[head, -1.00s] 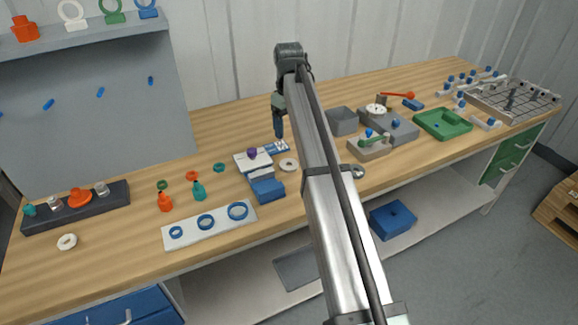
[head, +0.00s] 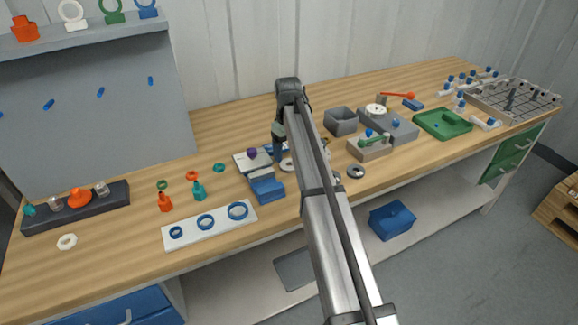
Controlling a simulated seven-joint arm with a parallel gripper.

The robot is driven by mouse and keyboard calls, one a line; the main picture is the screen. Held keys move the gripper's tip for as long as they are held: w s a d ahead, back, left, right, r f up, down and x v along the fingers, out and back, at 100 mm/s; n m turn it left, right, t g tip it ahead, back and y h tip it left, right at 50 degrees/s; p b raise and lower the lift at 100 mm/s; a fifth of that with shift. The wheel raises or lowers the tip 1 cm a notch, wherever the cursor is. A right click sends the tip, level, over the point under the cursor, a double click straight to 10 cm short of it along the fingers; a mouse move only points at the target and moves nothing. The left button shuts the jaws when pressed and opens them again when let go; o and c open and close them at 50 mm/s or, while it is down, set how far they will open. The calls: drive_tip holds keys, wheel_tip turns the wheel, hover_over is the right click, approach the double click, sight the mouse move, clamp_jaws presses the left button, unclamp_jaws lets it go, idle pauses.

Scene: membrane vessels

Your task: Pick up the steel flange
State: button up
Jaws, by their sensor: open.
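A grey metallic ring (head: 355,171), which looks like the steel flange, lies flat near the front edge of the bench, just right of my arm. My gripper (head: 278,153) points down on the left side of my arm, low over the bench, beside a pale ring (head: 287,165) that my arm partly hides. The gripper is open, with nothing seen between its fingers. It is well left of the grey ring. Whether the fingertips touch anything is too small to tell.
A blue block (head: 267,188) and a white plate with blue rings (head: 210,224) are left of my arm. The bench's back middle is clear.

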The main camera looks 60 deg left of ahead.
sight(289, 160)
wheel_tip(289, 160, down, 4)
drive_tip(key=shift+d+f, duration=0.15)
drive_tip(key=shift+f, duration=0.1)
drive_tip(key=c, duration=1)
drive_tip(key=shift+r, duration=0.2)
